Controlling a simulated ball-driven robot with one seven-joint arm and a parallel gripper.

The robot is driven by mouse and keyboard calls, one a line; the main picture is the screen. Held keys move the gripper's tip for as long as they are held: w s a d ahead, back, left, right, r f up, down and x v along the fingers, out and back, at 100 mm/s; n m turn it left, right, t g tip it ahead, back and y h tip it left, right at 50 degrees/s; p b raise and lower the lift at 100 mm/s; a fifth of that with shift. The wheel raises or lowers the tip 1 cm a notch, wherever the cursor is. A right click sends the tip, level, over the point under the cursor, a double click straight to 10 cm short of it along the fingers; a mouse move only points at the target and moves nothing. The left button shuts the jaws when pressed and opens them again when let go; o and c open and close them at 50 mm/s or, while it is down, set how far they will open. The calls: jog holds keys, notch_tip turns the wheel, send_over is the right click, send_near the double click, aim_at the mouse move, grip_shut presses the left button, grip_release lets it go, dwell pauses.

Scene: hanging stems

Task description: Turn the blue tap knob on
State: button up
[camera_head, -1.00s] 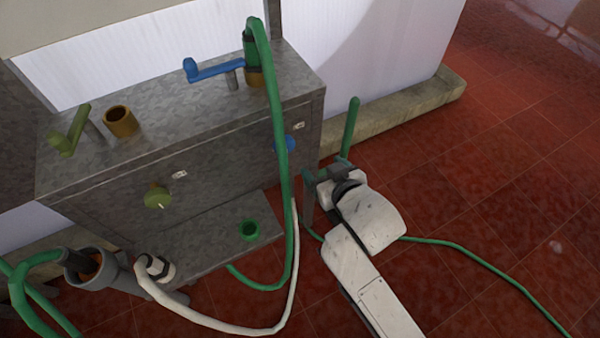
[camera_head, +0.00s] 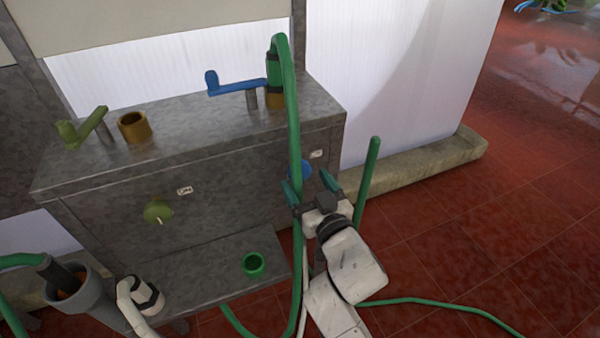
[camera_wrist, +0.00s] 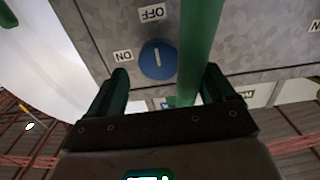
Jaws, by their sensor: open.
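The blue tap knob (camera_wrist: 157,60) is round with a white mark, on the grey metal panel. In the wrist view its mark lies towards the OFF label (camera_wrist: 152,13); the ON label (camera_wrist: 123,56) is at its left. In the head view the knob (camera_head: 301,170) is partly hidden behind the green hose and my gripper. My gripper (camera_head: 309,188) is open and empty, just in front of the knob. In the wrist view my gripper's fingers (camera_wrist: 163,88) sit either side below the knob, apart from it. The green hose (camera_wrist: 200,50) passes between the fingers' lines, right of the knob.
A green knob (camera_head: 158,211) is on the same panel at the left. A blue lever (camera_head: 235,88) and a green lever (camera_head: 82,128) are on top. A green ring (camera_head: 254,264) lies on the lower shelf.

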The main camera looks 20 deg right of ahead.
aim_at(301, 175)
jog(key=shift+w+b, duration=0.3)
jog(key=shift+w, duration=2.15)
jog(key=shift+c, duration=0.4)
jog(key=c, duration=1)
